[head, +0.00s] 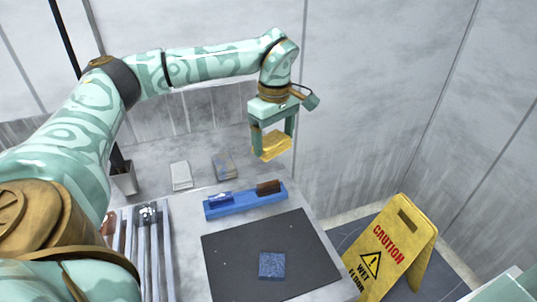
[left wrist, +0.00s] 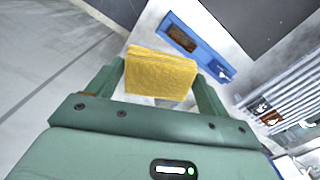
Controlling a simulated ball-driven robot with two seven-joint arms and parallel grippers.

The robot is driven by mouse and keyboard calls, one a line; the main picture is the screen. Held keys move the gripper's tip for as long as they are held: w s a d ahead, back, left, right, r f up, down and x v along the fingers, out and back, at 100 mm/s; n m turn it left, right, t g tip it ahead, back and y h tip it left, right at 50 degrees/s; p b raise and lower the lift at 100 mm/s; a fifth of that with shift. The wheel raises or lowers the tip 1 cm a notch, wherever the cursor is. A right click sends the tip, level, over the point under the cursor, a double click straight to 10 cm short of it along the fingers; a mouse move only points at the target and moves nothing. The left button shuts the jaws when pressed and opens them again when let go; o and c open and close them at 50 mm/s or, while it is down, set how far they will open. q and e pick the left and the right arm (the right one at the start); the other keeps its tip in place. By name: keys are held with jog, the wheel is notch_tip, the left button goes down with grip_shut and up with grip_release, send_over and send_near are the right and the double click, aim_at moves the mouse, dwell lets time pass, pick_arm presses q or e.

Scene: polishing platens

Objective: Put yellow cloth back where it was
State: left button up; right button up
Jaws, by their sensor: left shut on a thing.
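The yellow cloth (head: 272,149) is a folded, thick pad. My left gripper (head: 272,143) is shut on it and holds it in the air over the back right of the table, beyond the blue tray (head: 247,204). In the left wrist view the cloth (left wrist: 160,75) sits between both fingers. Part of the cloth is hidden by the fingers in the head view. My right gripper is not in view.
A white block (head: 181,176) and a grey-blue block (head: 224,166) lie at the back. A blue speckled pad (head: 272,265) lies on the dark mat (head: 225,268). A slatted metal rack (head: 166,260) is at left. A yellow caution sign (head: 395,250) stands right of the table.

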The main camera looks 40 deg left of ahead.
pick_arm(q)
jog(key=w+a+f+b, duration=0.1)
jog(key=a+f, duration=0.1)
jog(key=w+a+f+b, duration=0.2)
jog(key=a+f, duration=0.1)
jog(key=w+a+f+b, duration=0.1)
jog(key=w+a+f, duration=0.1)
jog(key=shift+w+a+f+b, duration=0.1)
jog(key=shift+a+f+b, duration=0.2)
jog(key=shift+b, duration=0.1)
jog(key=shift+a+f, duration=0.1)
jog(key=shift+f, duration=0.1)
jog(key=f+b, duration=0.1)
jog(key=f, duration=0.1)
jog(key=f+b, duration=0.1)
jog(key=shift+w+a+f, duration=0.2)
jog(key=shift+f, duration=0.15)
jog(key=shift+r, duration=0.2)
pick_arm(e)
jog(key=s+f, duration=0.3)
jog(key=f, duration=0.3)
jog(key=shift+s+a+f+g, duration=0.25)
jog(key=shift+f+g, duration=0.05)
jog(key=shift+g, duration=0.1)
pick_arm(q)
jog(key=shift+s, duration=0.1)
jog(key=o, duration=0.9)
jog(key=shift+f, duration=0.15)
jog(key=shift+c, duration=0.2)
